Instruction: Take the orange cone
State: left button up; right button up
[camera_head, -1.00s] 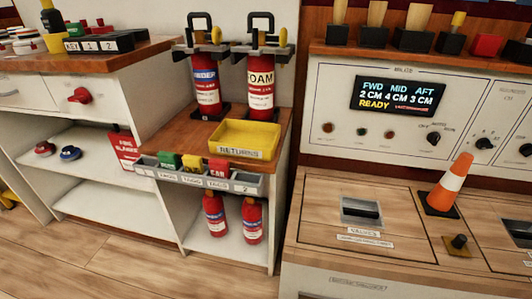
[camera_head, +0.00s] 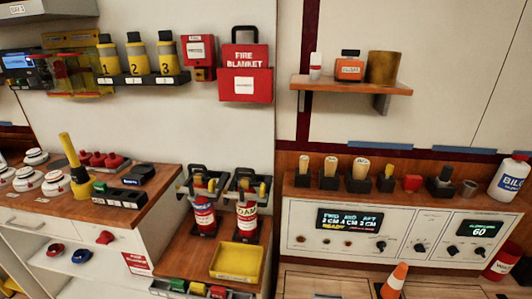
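The orange cone (camera_head: 395,279) with a white band stands at the bottom edge of the head view, right of centre. It is upright on the wooden top of the console, in front of the panel with the lit displays. Its lower part is close to the frame's bottom edge. Neither of my grippers shows in the view.
The console panel (camera_head: 320,245) rises behind the cone, with stamps and small blocks along its ledge. A yellow tray (camera_head: 236,263) and two red extinguishers stand left of the cone. A blue-and-white jug (camera_head: 509,178) stands at right. A wall shelf (camera_head: 350,86) is above.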

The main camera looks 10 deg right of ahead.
aim_at(391, 289)
jog(key=z, duration=1.45)
